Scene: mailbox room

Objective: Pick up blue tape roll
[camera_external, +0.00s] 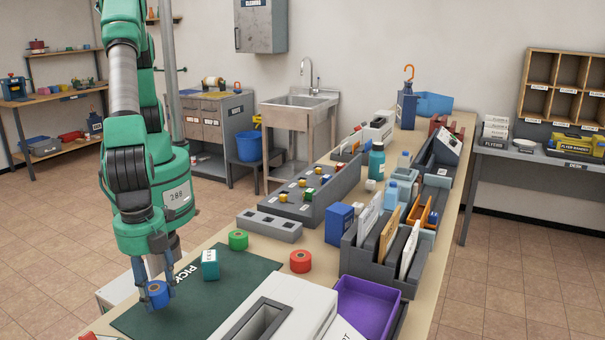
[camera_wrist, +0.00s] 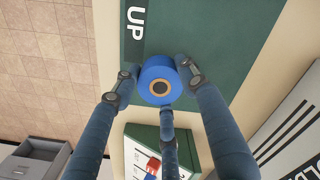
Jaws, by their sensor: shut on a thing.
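The blue tape roll (camera_external: 158,294) is between the fingers of my gripper (camera_external: 157,290) at the lower left of the external view, over the left part of the dark green mat (camera_external: 225,290). In the wrist view the blue tape roll (camera_wrist: 152,72) sits among the three fingers of my gripper (camera_wrist: 158,90), its brown core facing the camera. The fingers are closed around it. I cannot tell whether the roll touches the mat or hangs just above it.
A teal box (camera_external: 210,265) stands on the mat beside my gripper. A white slotted box (camera_external: 290,305) and a purple tray (camera_external: 368,300) are to the right.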

